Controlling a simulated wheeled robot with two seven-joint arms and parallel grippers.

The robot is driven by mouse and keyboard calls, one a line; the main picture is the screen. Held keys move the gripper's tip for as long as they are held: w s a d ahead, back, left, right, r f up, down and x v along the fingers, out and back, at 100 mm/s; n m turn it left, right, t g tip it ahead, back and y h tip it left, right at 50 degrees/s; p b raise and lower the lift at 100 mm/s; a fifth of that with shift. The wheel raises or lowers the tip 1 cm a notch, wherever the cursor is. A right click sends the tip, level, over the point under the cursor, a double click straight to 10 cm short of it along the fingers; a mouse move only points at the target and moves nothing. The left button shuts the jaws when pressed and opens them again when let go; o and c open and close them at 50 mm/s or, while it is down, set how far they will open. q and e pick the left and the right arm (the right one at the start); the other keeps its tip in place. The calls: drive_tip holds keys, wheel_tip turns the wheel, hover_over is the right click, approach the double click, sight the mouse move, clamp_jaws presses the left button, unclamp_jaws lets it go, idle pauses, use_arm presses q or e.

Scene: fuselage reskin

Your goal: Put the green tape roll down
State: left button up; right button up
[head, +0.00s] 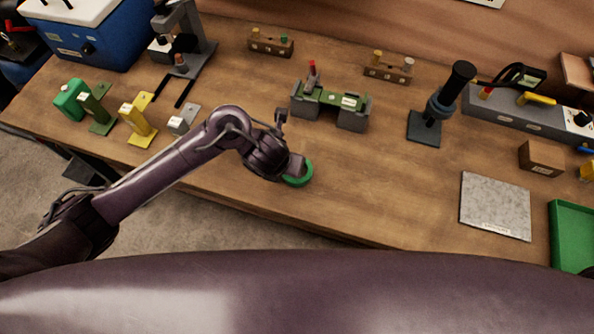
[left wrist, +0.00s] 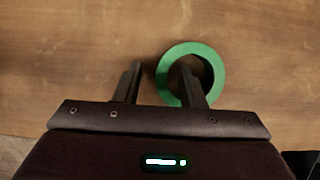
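The green tape roll (head: 303,179) appears to lie flat on the wooden table near its front edge; its far-left part is hidden by my left gripper (head: 293,168) in the head view. In the left wrist view, the tape roll (left wrist: 218,70) is right of centre. My left gripper (left wrist: 159,66) has its fingers spread apart. Its right finger overlaps the ring and its hole, and its left finger is outside the ring with a visible gap. I cannot tell whether the right finger touches the roll. My right gripper is not in view.
A green and grey fixture (head: 342,100) stands behind the roll. A grey plate (head: 496,206) and a green tray (head: 562,210) are at right. Green and yellow stands (head: 138,120) are at left. The table (head: 385,185) is clear right of the roll.

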use_arm(q)
drive_tip(key=shift+s, duration=0.1)
drive_tip(key=shift+c, duration=0.5)
clamp_jaws()
